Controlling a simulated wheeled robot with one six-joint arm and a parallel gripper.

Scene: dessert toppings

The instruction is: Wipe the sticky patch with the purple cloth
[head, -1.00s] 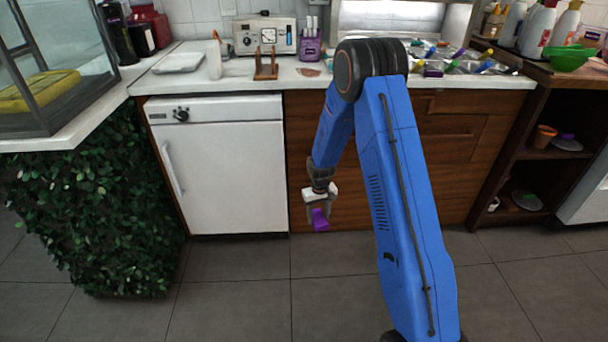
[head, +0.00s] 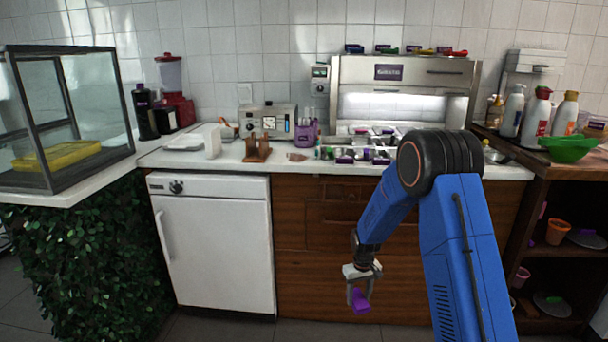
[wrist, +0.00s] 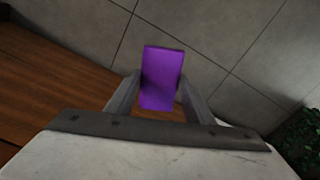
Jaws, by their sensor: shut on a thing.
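The purple cloth (head: 361,304) hangs from my gripper (head: 362,292), below counter height in front of the brown wooden cabinet front. In the wrist view, the cloth (wrist: 161,75) is a small purple block pinched between the two fingers of my gripper (wrist: 160,92), with floor behind it. A flat brownish patch (head: 297,157) lies on the white counter, right of the brown wooden rack; it looks like the sticky patch. The cloth is well apart from it, lower and to the right.
The white counter (head: 230,160) runs above a white fridge (head: 215,240). Near the patch stand a wooden rack (head: 257,148), a purple holder (head: 307,132) and topping containers (head: 365,155). A glass case (head: 65,115) stands left; bottles (head: 537,115) and a green bowl (head: 568,148) stand right.

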